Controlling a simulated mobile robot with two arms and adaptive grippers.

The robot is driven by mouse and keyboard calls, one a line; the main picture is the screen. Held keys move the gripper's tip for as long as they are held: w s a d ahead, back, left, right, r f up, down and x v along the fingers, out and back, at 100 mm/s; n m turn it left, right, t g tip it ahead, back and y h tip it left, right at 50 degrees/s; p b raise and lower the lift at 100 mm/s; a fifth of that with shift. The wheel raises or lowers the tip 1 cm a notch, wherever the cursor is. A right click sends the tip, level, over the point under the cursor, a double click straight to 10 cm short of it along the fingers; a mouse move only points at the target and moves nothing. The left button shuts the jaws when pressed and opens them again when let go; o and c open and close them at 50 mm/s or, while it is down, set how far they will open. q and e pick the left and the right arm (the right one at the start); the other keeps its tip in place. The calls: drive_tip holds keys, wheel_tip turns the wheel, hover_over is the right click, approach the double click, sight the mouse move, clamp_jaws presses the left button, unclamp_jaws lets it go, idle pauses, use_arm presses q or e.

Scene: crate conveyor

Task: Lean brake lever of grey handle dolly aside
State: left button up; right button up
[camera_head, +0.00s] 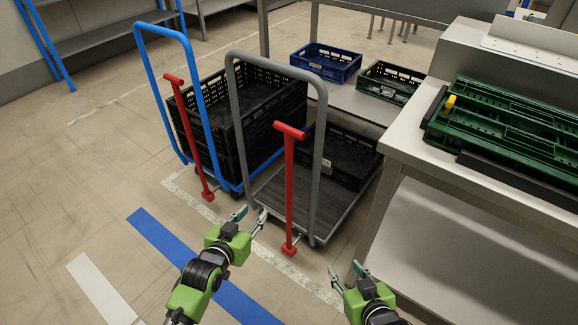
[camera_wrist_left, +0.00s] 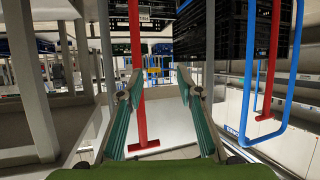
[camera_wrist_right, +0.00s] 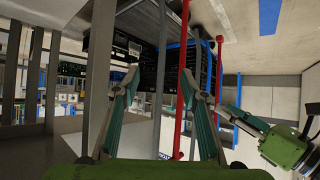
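The grey handle dolly (camera_head: 317,120) stands in the middle, with a black crate (camera_head: 338,158) on its dark deck (camera_head: 305,205). Its red brake lever (camera_head: 289,185) stands upright in front of the grey handle, with a short crossbar on top. It also shows in the left wrist view (camera_wrist_left: 135,50) and in the right wrist view (camera_wrist_right: 184,60). My left gripper (camera_head: 252,215) is open and empty, to the left of the lever's lower part. My right gripper (camera_head: 345,270) is open and empty, to the lower right of the lever. Neither appears to touch it.
A blue handle dolly (camera_head: 205,120) with black crates (camera_head: 262,95) and its own red lever (camera_head: 190,140) stands left. A metal table (camera_head: 405,140) with green crates (camera_head: 500,135) is close on the right. Floor at the front left is clear, with blue tape (camera_head: 160,235).

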use_arm(q)
drive_tip(key=w+d+r+t+h+b, duration=0.2)
drive_tip(key=d+r+b, duration=0.15)
drive_tip(key=r, duration=0.55)
drive_tip(key=m+t+h+b, duration=0.1)
drive_tip(key=m+b, duration=0.1)
approach(287, 145)
drive_tip(key=b+x, duration=0.2)
drive_tip(key=x, duration=0.3)
drive_tip(key=shift+w+f, duration=0.1)
drive_tip(key=shift+f, duration=0.1)
drive_tip(key=b+x, duration=0.2)
drive_tip(key=x, duration=0.3)
drive_tip(key=shift+w+d+r, duration=0.1)
drive_tip(key=shift+w+d, duration=0.05)
drive_tip(key=shift+w, duration=0.1)
drive_tip(key=shift+w+d, duration=0.1)
drive_tip(key=shift+w, duration=0.1)
use_arm(e)
wheel_tip(287, 145, up, 32)
drive_tip(key=s+a+t+y, duration=0.1)
drive_tip(key=t+y, duration=0.3)
drive_tip(key=t, duration=0.9)
drive_tip(key=shift+s+a+t, duration=0.3)
drive_tip(key=shift+s+a, duration=0.1)
drive_tip(key=shift+a, duration=0.25)
use_arm(q)
drive_tip(key=shift+c, duration=0.3)
use_arm(e)
drive_tip(key=shift+r, duration=0.1)
